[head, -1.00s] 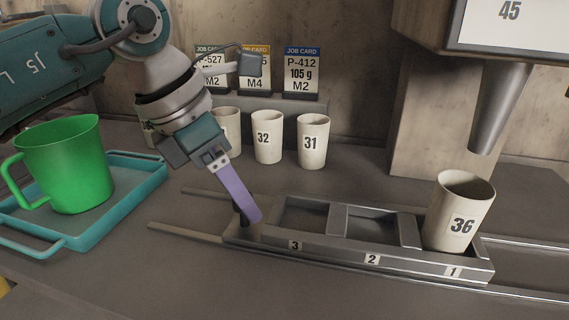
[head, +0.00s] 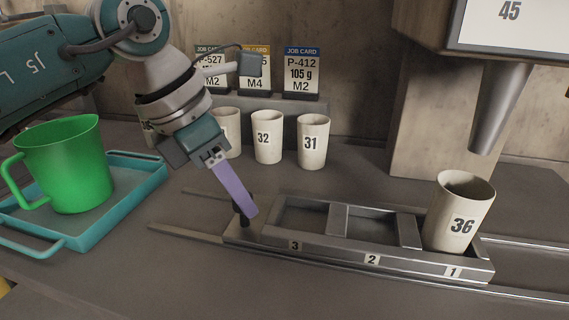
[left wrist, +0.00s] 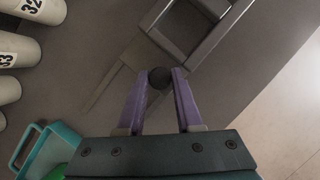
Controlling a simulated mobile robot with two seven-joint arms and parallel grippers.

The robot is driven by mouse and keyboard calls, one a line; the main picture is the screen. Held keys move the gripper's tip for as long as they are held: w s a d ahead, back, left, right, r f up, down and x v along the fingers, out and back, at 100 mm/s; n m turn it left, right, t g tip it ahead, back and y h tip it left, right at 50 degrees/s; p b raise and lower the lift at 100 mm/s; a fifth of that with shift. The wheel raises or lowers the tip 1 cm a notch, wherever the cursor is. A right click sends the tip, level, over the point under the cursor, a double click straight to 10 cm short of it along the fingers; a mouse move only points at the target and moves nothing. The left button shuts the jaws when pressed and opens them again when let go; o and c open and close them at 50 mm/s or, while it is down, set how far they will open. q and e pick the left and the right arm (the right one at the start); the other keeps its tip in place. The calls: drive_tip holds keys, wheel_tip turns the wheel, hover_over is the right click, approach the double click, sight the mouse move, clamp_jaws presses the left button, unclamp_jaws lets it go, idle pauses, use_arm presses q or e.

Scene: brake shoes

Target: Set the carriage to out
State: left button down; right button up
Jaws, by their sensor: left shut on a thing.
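The carriage (head: 330,250) is a long grey metal tray with compartments marked 3, 2 and 1 from left to right. A cup marked 36 (head: 458,212) stands upright in compartment 1; compartments 2 and 3 are empty. A dark knob (head: 241,213) stands on the carriage's left end; its round top (left wrist: 159,77) shows in the left wrist view. My left gripper (head: 247,211) is shut on the knob, with its purple fingers (left wrist: 160,85) on either side of it. My right gripper is not in view.
A green jug (head: 65,165) stands on a teal tray (head: 130,190) at left. Cups 32 (head: 267,137) and 31 (head: 313,142) stand behind, below job cards (head: 302,72). A grey spout (head: 500,108) hangs at right. Rails (head: 185,232) extend beyond the carriage.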

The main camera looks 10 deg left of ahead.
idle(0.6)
use_arm(q)
drive_tip(key=a+b, duration=0.1)
drive_tip(key=a, duration=0.4)
drive_tip(key=a+b, duration=0.1)
drive_tip(key=a, duration=0.3)
drive_tip(key=a+b, duration=0.2)
drive_tip(key=a, duration=0.3)
drive_tip(key=shift+w+a+f, duration=0.1)
drive_tip(key=shift+w+a, duration=0.15)
drive_tip(key=shift+a, duration=0.05)
drive_tip(key=c, duration=1)
unclamp_jaws()
drive_tip(key=o, duration=0.3)
drive_tip(key=shift+a, duration=0.1)
drive_tip(key=shift+o, duration=0.6)
